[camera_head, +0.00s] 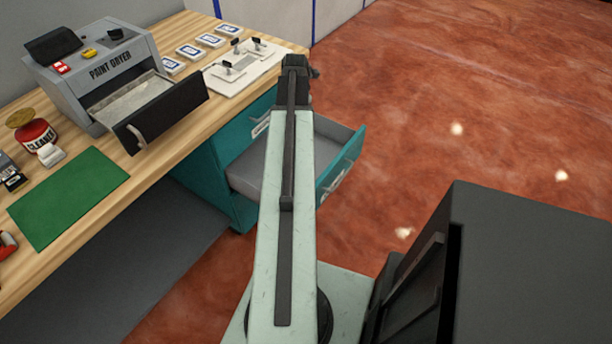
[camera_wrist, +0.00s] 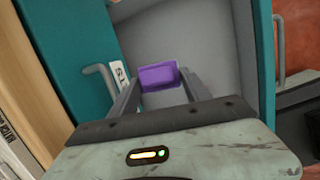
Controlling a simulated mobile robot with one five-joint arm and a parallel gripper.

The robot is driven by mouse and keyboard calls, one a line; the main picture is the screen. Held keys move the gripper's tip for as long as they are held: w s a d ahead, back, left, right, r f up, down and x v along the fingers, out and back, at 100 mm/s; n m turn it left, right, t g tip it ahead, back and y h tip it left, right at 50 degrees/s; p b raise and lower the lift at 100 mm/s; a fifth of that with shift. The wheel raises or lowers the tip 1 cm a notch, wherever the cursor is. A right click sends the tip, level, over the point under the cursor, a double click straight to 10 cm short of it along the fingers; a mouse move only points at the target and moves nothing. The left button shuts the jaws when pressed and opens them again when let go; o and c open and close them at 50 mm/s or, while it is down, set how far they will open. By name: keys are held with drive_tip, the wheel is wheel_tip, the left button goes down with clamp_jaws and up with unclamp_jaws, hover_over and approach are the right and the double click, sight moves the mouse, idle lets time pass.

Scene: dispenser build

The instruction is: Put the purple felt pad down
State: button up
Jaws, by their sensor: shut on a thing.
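The purple felt pad (camera_wrist: 158,76) is a small purple block in the wrist view. My gripper (camera_wrist: 158,80) is shut on it, with a dark finger at each side. The pad is held over the open teal drawer (camera_wrist: 200,35), whose grey floor shows behind it. In the head view the open drawer (camera_head: 335,175) sticks out from the teal cabinet under the bench. My arm covers part of the drawer there, and the pad and fingertips are hidden. How far the pad is above the drawer floor I cannot tell.
On the wooden bench (camera_head: 170,170) stand a grey paint dryer (camera_head: 110,70) with its tray pulled out, a red cleaner jar (camera_head: 35,134), a green mat (camera_head: 70,195), several white cards and a white plate with small fixtures (camera_head: 243,68).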

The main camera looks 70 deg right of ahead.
drive_tip(key=s+d+f+g+h+b, duration=0.1)
drive_tip(key=s+d+f+g+b, duration=0.1)
drive_tip(key=f+b, duration=0.7)
wheel_tip(320, 180, down, 3)
drive_tip(key=shift+s+r+g+h+b, duration=0.1)
drive_tip(key=shift+s+g+h+b, duration=0.35)
drive_tip(key=shift+s, duration=0.35)
